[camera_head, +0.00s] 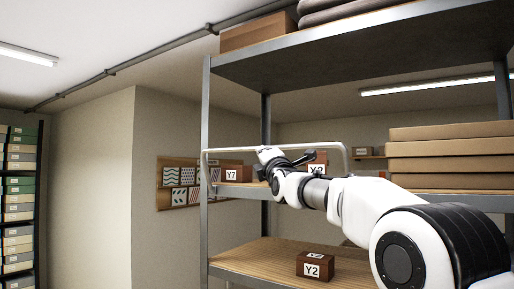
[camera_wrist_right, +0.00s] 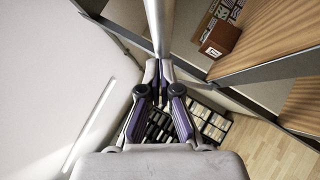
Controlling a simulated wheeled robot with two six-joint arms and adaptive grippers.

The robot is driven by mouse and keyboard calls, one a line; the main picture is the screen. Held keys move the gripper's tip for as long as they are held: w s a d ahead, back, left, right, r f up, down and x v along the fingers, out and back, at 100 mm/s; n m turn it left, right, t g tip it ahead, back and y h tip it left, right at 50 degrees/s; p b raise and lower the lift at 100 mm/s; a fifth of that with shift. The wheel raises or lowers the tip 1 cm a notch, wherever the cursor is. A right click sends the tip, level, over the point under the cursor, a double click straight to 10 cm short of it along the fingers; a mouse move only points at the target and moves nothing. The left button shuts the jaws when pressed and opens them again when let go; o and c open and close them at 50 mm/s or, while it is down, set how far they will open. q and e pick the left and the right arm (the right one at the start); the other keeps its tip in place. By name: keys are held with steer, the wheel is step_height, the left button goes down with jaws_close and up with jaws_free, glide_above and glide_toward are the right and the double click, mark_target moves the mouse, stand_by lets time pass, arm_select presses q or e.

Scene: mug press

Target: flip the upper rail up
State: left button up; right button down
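The upper rail (camera_head: 315,145) is a pale grey bent tube across the front of the shelf rack, at the height of the middle board. Its long bar is roughly level, with bent ends at left and right. My right gripper (camera_head: 267,153) is at the bar, left of its middle. In the right wrist view the rail (camera_wrist_right: 156,25) runs from the top edge down to my right gripper (camera_wrist_right: 159,68), whose two fingertips are close together on either side of it. The fingers look shut on the rail. My left gripper is out of view.
On the middle board stand a brown Y7 box (camera_head: 238,174) and another labelled box (camera_head: 318,160), partly behind my right arm. A Y2 box (camera_head: 314,266) stands on the lower board (camera_head: 250,262). Flat cartons (camera_head: 450,147) are stacked at right. The top shelf (camera_head: 370,45) overhangs the rail.

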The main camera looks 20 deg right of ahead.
mark_target(268, 148)
steer(key=shift+w+d+r+p, duration=0.35)
steer(key=shift+w+d+p, duration=0.1)
steer(key=shift+d+p, duration=0.1)
steer(key=shift+w+d+r+p, duration=0.35)
steer(key=shift+w+d+p, duration=0.05)
steer(key=shift+d+p, duration=0.15)
steer(key=shift+w+d+r+p, duration=0.35)
steer(key=shift+w+d+p, duration=0.05)
steer(key=shift+d+p, duration=0.15)
steer(key=shift+w, duration=0.1)
steer(key=shift+f, duration=0.25)
